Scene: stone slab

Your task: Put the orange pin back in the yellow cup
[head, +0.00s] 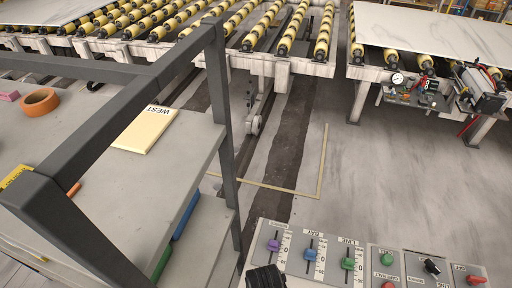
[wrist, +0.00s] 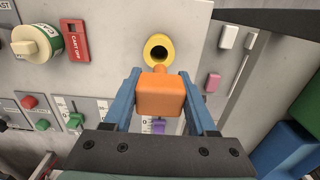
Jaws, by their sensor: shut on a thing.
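The orange pin (wrist: 160,95) is between the two blue fingers of my gripper (wrist: 161,78) in the wrist view. Its blocky orange head faces the camera, and a narrower part points up toward the yellow cup. The yellow cup (wrist: 149,54) is a round ring with a dark open hole, set on the grey panel just above the pin in the picture. The hole shows no pin in it. I cannot tell the gap in depth between the pin's tip and the cup. The head view shows neither the cup nor the held pin clearly.
In the wrist view, the panel carries a red tag (wrist: 75,41), a cream and green knob (wrist: 38,42), a purple slider (wrist: 158,127) and a pink slider (wrist: 212,82). In the head view, a dark-framed shelf (head: 222,120) stands left, with an orange ring (head: 40,102) on it.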

